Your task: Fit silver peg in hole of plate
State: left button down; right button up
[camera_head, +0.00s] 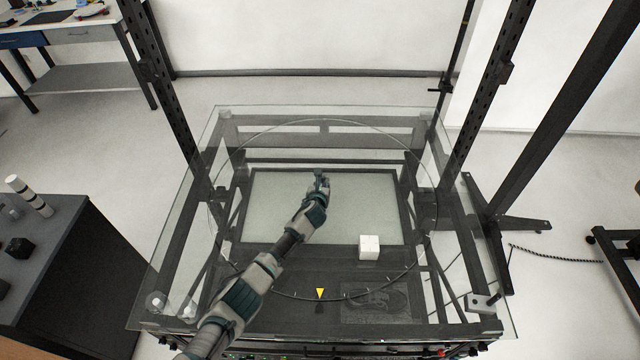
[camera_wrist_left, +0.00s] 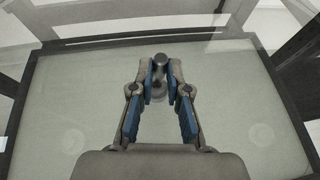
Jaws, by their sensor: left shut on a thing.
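My left gripper (camera_head: 321,179) is over the far middle part of the glass-topped turntable in the head view. In the left wrist view, its two blue-padded fingers (camera_wrist_left: 158,88) are shut on a short grey silver peg (camera_wrist_left: 160,62), whose round end sticks out past the fingertips. The peg is too small to make out clearly in the head view. A white cube-like block (camera_head: 369,247) sits on the turntable, to the right of and nearer than the gripper. I cannot make out a plate with a hole for certain. My right gripper is not in view.
A small light metal piece with a dark spot (camera_head: 484,302) is at the near right corner of the glass top (camera_head: 170,265). A yellow triangle marker (camera_head: 320,293) is at the near edge of the circle. Dark uprights (camera_head: 500,75) stand around.

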pick_arm(q)
jog(key=shift+a, duration=0.35)
jog(key=shift+d, duration=1.25)
jog(key=shift+a, duration=0.75)
jog(key=shift+a+r, duration=0.1)
jog(key=shift+a, duration=0.1)
jog(key=shift+d+p, duration=0.1)
jog(key=shift+p, duration=0.35)
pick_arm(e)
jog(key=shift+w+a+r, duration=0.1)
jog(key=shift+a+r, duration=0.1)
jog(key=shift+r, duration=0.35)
pick_arm(q)
jog(key=shift+a, duration=0.4)
jog(key=shift+f, duration=0.2)
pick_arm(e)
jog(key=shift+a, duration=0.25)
